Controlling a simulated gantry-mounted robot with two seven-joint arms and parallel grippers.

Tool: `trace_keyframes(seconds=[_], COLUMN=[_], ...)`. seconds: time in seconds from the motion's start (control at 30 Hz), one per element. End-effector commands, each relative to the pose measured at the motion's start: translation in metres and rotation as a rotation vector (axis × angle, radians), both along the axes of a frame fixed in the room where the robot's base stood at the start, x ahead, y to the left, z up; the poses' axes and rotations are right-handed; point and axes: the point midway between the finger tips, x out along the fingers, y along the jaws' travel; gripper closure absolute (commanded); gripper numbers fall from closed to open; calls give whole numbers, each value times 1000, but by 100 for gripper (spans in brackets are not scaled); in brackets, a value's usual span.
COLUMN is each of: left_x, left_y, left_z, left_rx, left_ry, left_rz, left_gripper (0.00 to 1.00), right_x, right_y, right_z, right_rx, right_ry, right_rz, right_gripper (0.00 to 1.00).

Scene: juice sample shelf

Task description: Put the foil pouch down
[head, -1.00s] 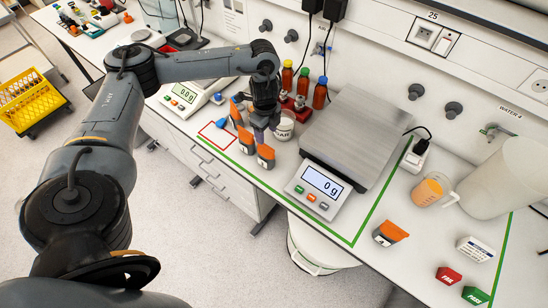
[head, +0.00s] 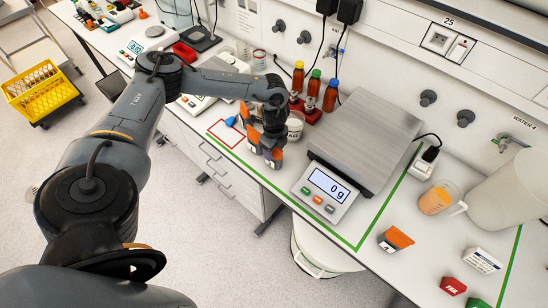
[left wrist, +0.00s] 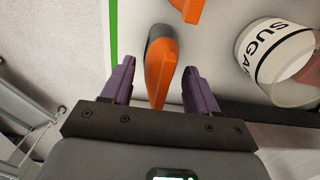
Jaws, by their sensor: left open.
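Several orange-and-grey foil pouches stand close together on the bench in the head view: a front one (head: 273,156), a middle one (head: 253,138) and one behind (head: 244,112). Another foil pouch (head: 396,238) is apart, at right of the scale. My left gripper (head: 271,132) is low over the front of this group, its fingertips partly hidden. In the left wrist view its purple fingers are open (left wrist: 158,80), on either side of one orange pouch (left wrist: 160,62), with gaps showing. Another orange pouch (left wrist: 188,8) is ahead. My right gripper is not in view.
A white sugar jar (head: 295,126), also in the left wrist view (left wrist: 280,58), stands close right of my left gripper. Capped bottles (head: 314,88) are behind it. A large scale (head: 366,140) reading 0 g is at right. A red outlined rectangle (head: 226,133) is at left.

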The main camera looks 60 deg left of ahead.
Motion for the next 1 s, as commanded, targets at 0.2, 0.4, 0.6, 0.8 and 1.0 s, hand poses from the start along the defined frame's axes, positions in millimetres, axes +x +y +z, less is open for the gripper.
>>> trace_keyframes(seconds=[0.2, 0.4, 0.6, 0.8, 1.0], left_x=[0, 0, 0, 0, 0], left_y=[0, 0, 0, 0, 0], left_z=[-2, -2, -2, -2, -1], left_rx=[0, 0, 0, 0, 0], left_ry=[0, 0, 0, 0, -1], left_rz=[-1, 0, 0, 0, 0], left_gripper=[41, 64, 94, 100, 100], right_x=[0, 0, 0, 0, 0], right_y=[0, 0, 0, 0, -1], right_z=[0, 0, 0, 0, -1], right_rx=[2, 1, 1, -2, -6], right_ry=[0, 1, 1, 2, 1], right_rz=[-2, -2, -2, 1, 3], right_gripper=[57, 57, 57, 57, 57])
